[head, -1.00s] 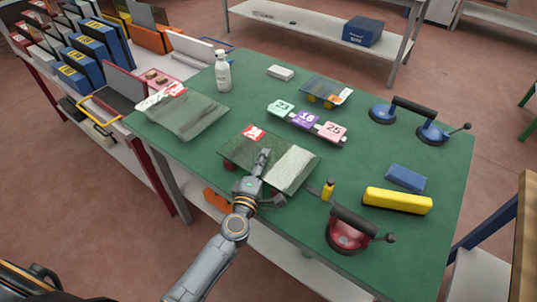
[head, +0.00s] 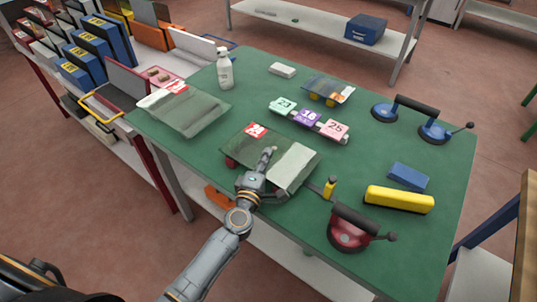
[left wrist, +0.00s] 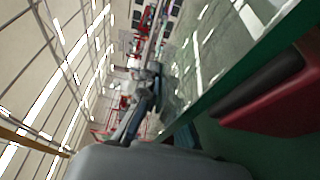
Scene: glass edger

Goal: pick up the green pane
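The green pane (head: 242,147) is a dark greenish glass sheet with a red and white label and a pale strip on its right. It lies raised above the green table on small red supports. My left gripper (head: 272,176) is at the pane's near edge, with its fingers spread, one finger showing over the glass. Contact with the pane cannot be made out. In the left wrist view the pane (left wrist: 205,55) shows at a steep slant, with a red block (left wrist: 280,108) beside it. My right gripper is out of view.
Another greenish pane (head: 190,115) lies at the table's left. Numbered tags (head: 308,118) and a spray bottle (head: 225,70) stand behind.

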